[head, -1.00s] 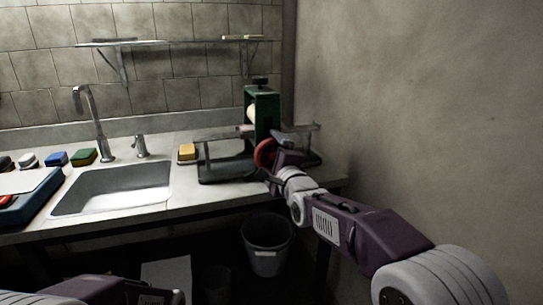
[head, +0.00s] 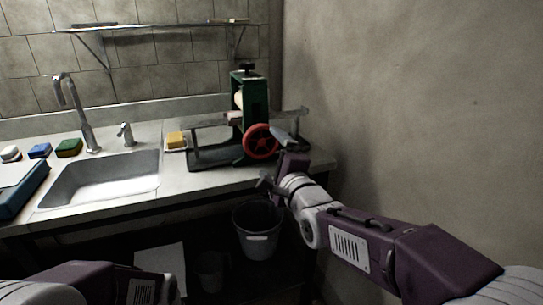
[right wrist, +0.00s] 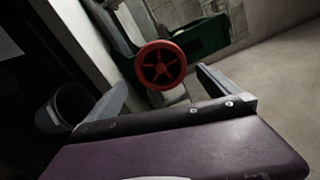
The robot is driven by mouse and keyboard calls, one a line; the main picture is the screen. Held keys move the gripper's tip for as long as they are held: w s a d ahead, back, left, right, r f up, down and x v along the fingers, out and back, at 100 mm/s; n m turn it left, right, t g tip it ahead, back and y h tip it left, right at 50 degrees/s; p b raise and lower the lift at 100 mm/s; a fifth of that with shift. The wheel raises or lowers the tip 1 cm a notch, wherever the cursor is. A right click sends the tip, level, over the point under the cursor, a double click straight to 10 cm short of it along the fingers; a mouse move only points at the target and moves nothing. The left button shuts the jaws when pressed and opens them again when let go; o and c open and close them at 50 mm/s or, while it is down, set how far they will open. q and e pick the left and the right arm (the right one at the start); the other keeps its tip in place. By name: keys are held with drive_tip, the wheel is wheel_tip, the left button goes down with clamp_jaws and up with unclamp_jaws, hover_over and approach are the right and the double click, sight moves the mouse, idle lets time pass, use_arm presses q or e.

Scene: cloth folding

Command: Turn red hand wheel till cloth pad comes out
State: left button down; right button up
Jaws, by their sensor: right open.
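The red hand wheel (head: 260,142) is on the front right side of a green press-like machine (head: 255,105) standing on the counter. The wheel also shows whole in the right wrist view (right wrist: 161,65), beyond my fingers. My right gripper (head: 279,158) is just right of and in front of the wheel, apart from it. In the right wrist view the two grey fingers (right wrist: 165,92) are spread wide with nothing between them. A pale roller (head: 238,99) shows in the machine's frame. I cannot make out a cloth pad. My left arm shows at the bottom left, but its gripper is not visible.
A sink (head: 100,180) with a faucet (head: 75,110) lies left of the machine. A yellow sponge (head: 176,139) sits between them. A grey bucket (head: 257,230) stands below the counter's front edge (head: 225,188). A bare wall (head: 420,100) closes the right side.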

sight(262, 143)
drive_tip(key=w+n+p, duration=0.2)
drive_tip(key=n+p, duration=0.1)
drive_tip(key=n, duration=0.5)
drive_tip(key=w+a+n+p, duration=0.1)
drive_tip(key=w+n+p, duration=0.2)
drive_tip(key=n, duration=0.5)
drive_tip(key=w+a+n+p, duration=0.1)
drive_tip(key=w+n+p, duration=0.1)
drive_tip(key=n, duration=0.6)
drive_tip(key=shift+w+a+p, duration=0.1)
drive_tip(key=shift+w+p, duration=0.3)
drive_tip(key=shift+p, duration=0.45)
